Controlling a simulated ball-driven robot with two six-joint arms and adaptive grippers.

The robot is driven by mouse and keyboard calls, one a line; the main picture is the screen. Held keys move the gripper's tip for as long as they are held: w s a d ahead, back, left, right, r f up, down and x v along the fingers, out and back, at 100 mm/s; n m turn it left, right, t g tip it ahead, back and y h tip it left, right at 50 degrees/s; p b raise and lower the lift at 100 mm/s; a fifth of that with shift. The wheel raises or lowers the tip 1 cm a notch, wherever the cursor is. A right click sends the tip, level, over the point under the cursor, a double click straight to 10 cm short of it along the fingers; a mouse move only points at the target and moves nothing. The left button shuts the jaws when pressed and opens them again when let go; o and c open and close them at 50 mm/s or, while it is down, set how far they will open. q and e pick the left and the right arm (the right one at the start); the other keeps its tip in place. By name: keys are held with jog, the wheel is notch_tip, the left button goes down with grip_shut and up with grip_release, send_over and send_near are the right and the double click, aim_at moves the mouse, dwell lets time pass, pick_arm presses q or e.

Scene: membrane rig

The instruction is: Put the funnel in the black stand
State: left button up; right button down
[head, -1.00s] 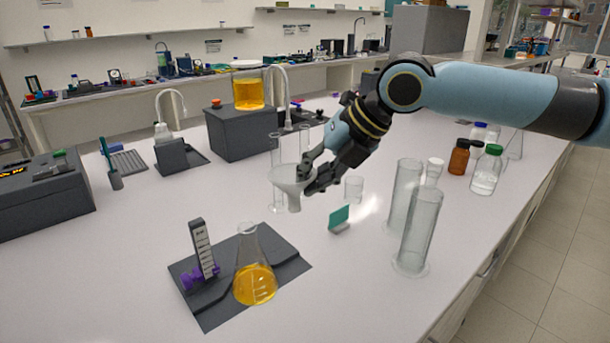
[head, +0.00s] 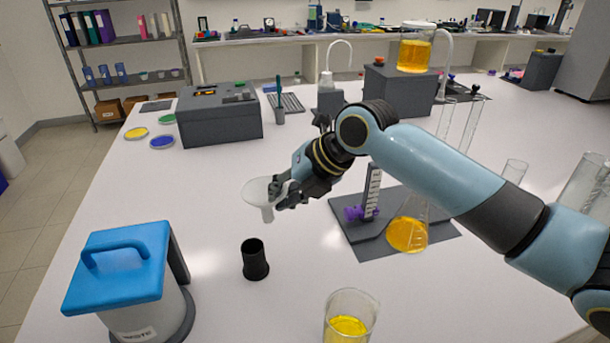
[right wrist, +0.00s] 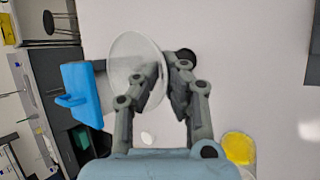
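The white funnel (head: 262,192) is a wide translucent cone with a short stem, held in the air with its mouth up. My right gripper (head: 281,192) is shut on the funnel's side. In the right wrist view the funnel (right wrist: 130,62) sits at the fingers of my right gripper (right wrist: 165,88), which partly cover it. The black stand (head: 255,260) is a small dark cup, upright on the white bench, below and apart from the funnel. In the right wrist view the black stand (right wrist: 187,57) shows partly behind the fingers. My left gripper is not in view.
A blue-lidded waste container (head: 122,268) stands left of the stand. A beaker of yellow liquid (head: 347,325) stands at the front. A flask of orange liquid (head: 407,233) and a purple clamp stand (head: 368,205) are on a dark mat to the right. The bench left of the funnel is clear.

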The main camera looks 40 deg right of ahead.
aim_at(262, 207)
jog(key=a, duration=0.1)
jog(key=w+a, duration=0.1)
jog(key=a, duration=0.1)
jog(key=shift+w+a+r, duration=0.1)
jog(key=shift+a, duration=0.3)
jog(key=shift+f+b, duration=0.2)
jog(key=shift+b, duration=0.1)
jog(key=shift+f, duration=0.3)
notch_tip(262, 207, down, 5)
jog(key=b, duration=0.4)
jog(key=shift+r, duration=0.15)
jog(key=shift+f+b, duration=1.85)
jog(key=shift+f, duration=0.35)
jog(key=c, duration=1.4)
grip_release()
